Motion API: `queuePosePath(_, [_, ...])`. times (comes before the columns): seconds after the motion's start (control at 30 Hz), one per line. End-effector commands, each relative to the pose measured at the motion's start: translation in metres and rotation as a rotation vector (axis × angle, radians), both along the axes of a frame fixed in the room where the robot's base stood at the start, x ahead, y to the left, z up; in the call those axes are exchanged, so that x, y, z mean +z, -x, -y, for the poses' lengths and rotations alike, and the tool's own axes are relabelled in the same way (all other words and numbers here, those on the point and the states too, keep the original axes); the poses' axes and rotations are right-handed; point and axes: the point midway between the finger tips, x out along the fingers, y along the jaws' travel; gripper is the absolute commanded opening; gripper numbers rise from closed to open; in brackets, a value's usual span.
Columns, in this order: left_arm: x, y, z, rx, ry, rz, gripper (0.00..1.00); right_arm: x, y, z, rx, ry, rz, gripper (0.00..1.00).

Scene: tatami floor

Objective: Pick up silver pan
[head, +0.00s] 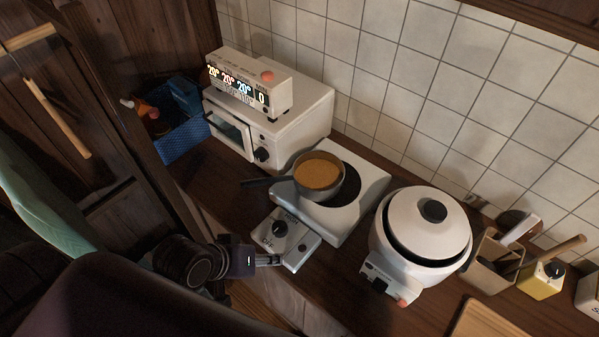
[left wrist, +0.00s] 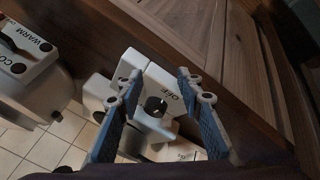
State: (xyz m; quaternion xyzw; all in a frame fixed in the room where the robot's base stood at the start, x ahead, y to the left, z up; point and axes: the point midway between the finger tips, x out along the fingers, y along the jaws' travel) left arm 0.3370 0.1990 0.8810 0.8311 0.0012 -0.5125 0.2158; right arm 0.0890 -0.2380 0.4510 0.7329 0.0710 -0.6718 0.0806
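The silver pan (head: 298,176) sits on the dark burner of a white hot plate (head: 345,222) in the head view. It holds something orange-brown, and its dark handle (head: 262,181) points left over the counter. My left gripper (head: 276,260) is in front of the hot plate, by its control panel, nearer than the pan and apart from it. In the left wrist view the two blue-padded fingers of the left gripper (left wrist: 160,76) are spread with nothing held. The hot plate's dial (left wrist: 156,106) shows between them. I cannot make out the pan there. My right gripper is not in view.
A white rice cooker (head: 424,232) stands right of the hot plate. A toaster oven (head: 302,122) with a lit display box (head: 250,84) on top stands behind left, beside a blue basket (head: 182,140). A utensil holder (head: 492,258) and a yellow jar (head: 541,282) are farther right. Tiled wall behind.

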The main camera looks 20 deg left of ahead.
Motion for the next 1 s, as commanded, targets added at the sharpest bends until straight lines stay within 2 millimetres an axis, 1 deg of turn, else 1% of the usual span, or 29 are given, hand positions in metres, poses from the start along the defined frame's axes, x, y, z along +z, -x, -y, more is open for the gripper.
queuePosePath(0.27, [0.010, -0.024, -0.005, 0.193, 0.198, 0.036, 0.34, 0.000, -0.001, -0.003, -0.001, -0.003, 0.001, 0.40])
queuePosePath(0.47, [0.027, -0.050, -0.016, 0.397, 0.422, 0.067, 0.34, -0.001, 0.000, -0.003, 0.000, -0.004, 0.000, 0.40])
queuePosePath(0.57, [0.044, -0.069, -0.029, 0.543, 0.595, 0.085, 0.34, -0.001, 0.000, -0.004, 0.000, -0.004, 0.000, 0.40])
queuePosePath(0.7, [0.072, -0.093, -0.054, 0.742, 0.853, 0.107, 0.34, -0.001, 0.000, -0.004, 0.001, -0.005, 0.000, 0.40])
queuePosePath(0.8, [0.087, -0.104, -0.069, 0.837, 0.990, 0.113, 0.34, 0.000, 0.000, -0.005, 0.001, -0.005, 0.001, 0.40])
queuePosePath(0.9, [0.097, -0.111, -0.078, 0.892, 1.073, 0.116, 0.34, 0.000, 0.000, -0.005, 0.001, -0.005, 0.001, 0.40])
queuePosePath(1.0, [0.100, -0.115, -0.081, 0.913, 1.107, 0.117, 0.34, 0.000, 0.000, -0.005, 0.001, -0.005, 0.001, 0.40])
